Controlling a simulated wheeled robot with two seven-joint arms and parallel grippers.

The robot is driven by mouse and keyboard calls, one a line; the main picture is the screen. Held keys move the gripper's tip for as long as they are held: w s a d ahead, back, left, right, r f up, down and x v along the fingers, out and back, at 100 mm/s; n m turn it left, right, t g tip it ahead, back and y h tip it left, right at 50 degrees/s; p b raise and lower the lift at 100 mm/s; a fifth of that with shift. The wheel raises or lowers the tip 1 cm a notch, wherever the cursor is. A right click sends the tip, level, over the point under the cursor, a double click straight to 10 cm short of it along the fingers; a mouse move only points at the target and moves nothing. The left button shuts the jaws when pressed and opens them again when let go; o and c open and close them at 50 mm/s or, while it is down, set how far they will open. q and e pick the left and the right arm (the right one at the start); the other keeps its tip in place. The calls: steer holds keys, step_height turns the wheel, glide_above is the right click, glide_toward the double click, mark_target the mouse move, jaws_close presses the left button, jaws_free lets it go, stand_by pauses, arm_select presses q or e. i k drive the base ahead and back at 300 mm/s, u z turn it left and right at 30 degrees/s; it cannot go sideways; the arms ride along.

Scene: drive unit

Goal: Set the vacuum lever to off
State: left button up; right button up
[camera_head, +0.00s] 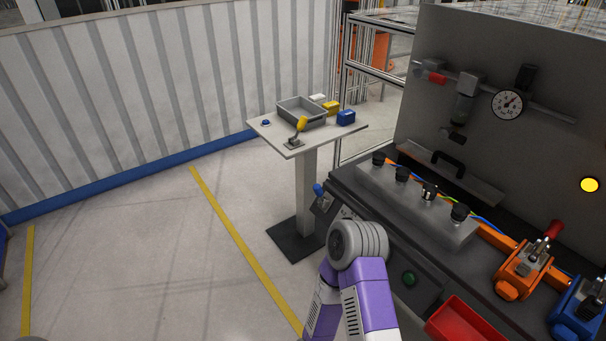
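No readable label in the head view names the vacuum lever, so I cannot tell which control it is. A small lever with a blue knob (319,189) sits on the front left end of the dark machine bench, partly near my arm. A lever with a yellow handle (302,124) stands tilted up on the pedestal table. A red-handled clamp (552,231) stands on an orange base at the right. The positions these levers mark are too small to read. A purple arm of mine, bent at a grey joint, shows at the bottom centre. Neither gripper is in view.
The pedestal table (348,134) holds a grey bin (302,111) and blue and yellow blocks. The bench carries a row of black knobs (402,174), a green button (409,278) and a red tray (466,322). A gauge (508,104) is on the back panel. Open floor lies left.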

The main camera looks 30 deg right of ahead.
mark_target(318, 191)
steer(key=z, duration=0.7)
steer(key=i, duration=0.95)
steer(key=z, duration=1.05)
